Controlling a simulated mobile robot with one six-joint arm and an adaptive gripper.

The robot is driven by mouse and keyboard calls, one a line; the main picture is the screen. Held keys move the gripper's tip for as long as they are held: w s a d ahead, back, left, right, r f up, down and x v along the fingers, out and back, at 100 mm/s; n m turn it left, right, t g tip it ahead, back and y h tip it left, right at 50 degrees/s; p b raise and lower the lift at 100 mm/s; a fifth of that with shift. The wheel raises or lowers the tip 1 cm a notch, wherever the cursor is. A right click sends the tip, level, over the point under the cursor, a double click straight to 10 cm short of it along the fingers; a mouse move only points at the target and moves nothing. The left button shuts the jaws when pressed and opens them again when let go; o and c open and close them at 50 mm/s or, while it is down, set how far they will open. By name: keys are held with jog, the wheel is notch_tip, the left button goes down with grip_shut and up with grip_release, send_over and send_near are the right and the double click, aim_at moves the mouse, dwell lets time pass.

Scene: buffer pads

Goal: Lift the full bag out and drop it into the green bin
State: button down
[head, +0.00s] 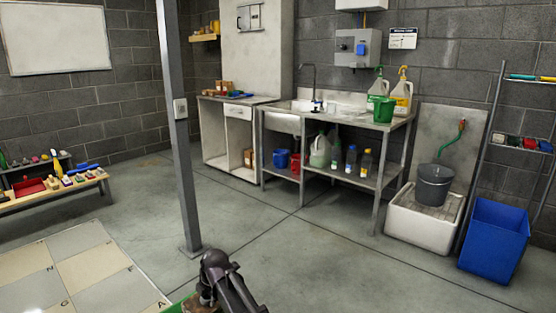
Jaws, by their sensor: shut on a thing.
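My dark arm end with my gripper (222,290) shows at the bottom edge, left of the middle. Its fingertips are cut off or hidden. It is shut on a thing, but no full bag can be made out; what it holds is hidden. A green edge (180,304) shows at the bottom just left of my gripper; it may be the rim of the green bin, most of which is out of frame. I cannot tell whether my gripper is over it or beside it.
A grey post (180,130) stands behind my gripper to the left. A low bench (50,192) with tools is at left, above a tiled mat (85,262). A sink table (340,176) is at the back; a blue bin (494,240) stands at right. The middle floor is clear.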

grip_release()
jog(key=shift+d, duration=0.1)
dwell(0.4)
jog(key=s+d+m+g+h, duration=0.1)
jog(key=s+d+m, duration=0.4)
jog(key=d+m, duration=0.6)
jog(key=s+d+f+m+g+h, duration=0.1)
jog(key=s+d+m, duration=0.3)
jog(key=d+m, duration=0.75)
jog(key=s+d+m+g+h, duration=0.1)
jog(key=s+d+m, duration=0.45)
jog(key=d, duration=1.15)
notch_tip(320, 180, up, 35)
jog(key=p, duration=3.4)
jog(key=shift+w+a+p, duration=0.3)
jog(key=shift+p, duration=0.1)
jog(key=shift+f, duration=0.1)
